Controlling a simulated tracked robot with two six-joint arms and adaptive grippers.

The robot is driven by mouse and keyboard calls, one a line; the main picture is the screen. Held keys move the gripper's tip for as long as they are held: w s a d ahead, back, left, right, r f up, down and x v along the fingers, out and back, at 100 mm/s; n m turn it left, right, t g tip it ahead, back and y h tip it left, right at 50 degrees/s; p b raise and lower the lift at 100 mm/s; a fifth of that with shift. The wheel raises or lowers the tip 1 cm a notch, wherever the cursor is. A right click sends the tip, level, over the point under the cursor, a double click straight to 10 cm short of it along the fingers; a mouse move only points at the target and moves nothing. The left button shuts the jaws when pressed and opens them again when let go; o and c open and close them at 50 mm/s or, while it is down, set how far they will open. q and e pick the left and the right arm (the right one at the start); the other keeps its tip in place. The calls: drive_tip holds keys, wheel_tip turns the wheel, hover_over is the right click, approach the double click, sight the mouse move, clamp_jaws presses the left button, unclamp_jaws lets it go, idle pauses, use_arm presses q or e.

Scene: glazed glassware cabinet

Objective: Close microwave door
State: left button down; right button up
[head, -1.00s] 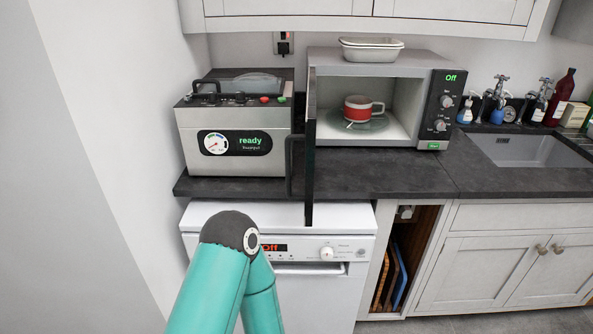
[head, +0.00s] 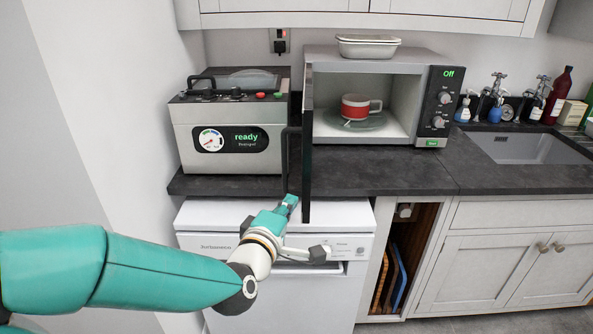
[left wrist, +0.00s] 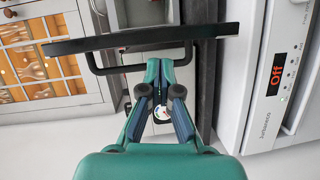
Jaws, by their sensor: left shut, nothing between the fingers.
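The microwave (head: 375,62) stands on the counter with its dark door (head: 307,160) swung wide open, nearly edge-on to the head view. The door's handle (head: 285,160) is on the left face. In the left wrist view the door (left wrist: 140,38) is a dark slab across the top, with the handle (left wrist: 118,69) below it. My left gripper (head: 291,201) is shut and empty, just below the handle and left of the door's lower edge. In the left wrist view its fingers (left wrist: 160,68) overlap the handle; contact cannot be told. My right gripper is not in view.
A red mug (head: 355,107) stands on the glass plate inside the microwave. A grey machine (head: 228,140) stands left of the door. A white appliance (head: 215,222) is under the counter (head: 400,176). A lidded dish (head: 368,46) is on the microwave.

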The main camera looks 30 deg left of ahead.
use_arm(q)
drive_tip(key=w+a+r+n+t+y+p, duration=0.1)
drive_tip(key=w+a+r+n+p, duration=0.1)
drive_tip(key=w, duration=0.6)
drive_tip(key=shift+w+a+r+p, duration=0.25)
drive_tip(key=shift+a+r+p, duration=0.2)
drive_tip(key=shift+a+r, duration=0.55)
drive_tip(key=shift+a+f, duration=0.1)
